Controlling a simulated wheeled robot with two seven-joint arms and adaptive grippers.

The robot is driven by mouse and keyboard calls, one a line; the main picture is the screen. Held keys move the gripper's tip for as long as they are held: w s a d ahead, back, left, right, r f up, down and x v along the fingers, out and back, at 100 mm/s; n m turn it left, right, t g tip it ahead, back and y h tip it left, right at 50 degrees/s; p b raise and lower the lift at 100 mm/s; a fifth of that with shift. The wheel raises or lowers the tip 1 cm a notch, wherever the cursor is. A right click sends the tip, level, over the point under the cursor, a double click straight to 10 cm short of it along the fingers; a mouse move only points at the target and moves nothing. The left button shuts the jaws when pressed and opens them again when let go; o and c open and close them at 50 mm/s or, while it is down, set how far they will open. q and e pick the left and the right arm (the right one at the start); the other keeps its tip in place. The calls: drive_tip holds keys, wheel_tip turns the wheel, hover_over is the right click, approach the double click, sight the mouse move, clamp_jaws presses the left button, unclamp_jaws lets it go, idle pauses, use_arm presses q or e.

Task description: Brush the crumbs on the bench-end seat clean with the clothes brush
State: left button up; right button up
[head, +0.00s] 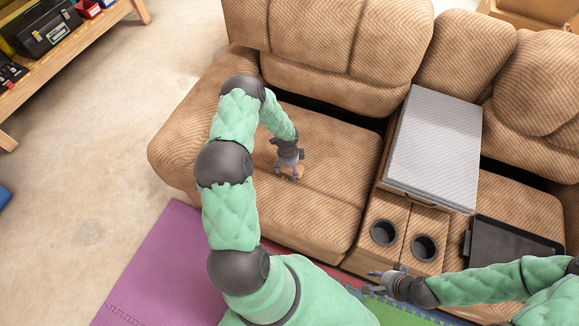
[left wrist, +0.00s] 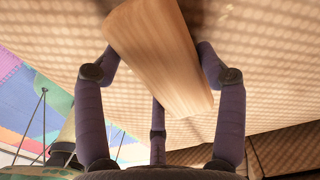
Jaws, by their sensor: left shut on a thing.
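The bench-end seat (head: 325,205) is the tan ribbed cushion at the left end of the recliner sofa. My left gripper (head: 289,174) is low over the middle of this seat, shut on the clothes brush (left wrist: 160,55). The brush has a pale wooden back, seen between the purple fingers in the left wrist view; its bristles are hidden. I cannot tell whether it touches the fabric. A few small pale specks, perhaps crumbs (left wrist: 229,9), show on the fabric beyond the brush. My right gripper (head: 373,282) is open and empty in front of the console.
A console with two cup holders (head: 384,233) adjoins the seat on the right. A grey textured case (head: 433,150) lies on it, with a black tray (head: 510,248) on the right seat. The left armrest (head: 192,130) and backrest (head: 330,40) border the seat.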

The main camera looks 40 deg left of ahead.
use_arm(q)
drive_tip(key=shift+s+r, duration=0.1)
drive_tip(key=shift+s, duration=1.1)
drive_tip(key=shift+w+a, duration=0.25)
drive_tip(key=shift+w, duration=0.75)
drive_tip(key=shift+w+a, duration=0.2)
drive_tip(key=shift+w, duration=0.75)
drive_tip(key=shift+w, duration=0.15)
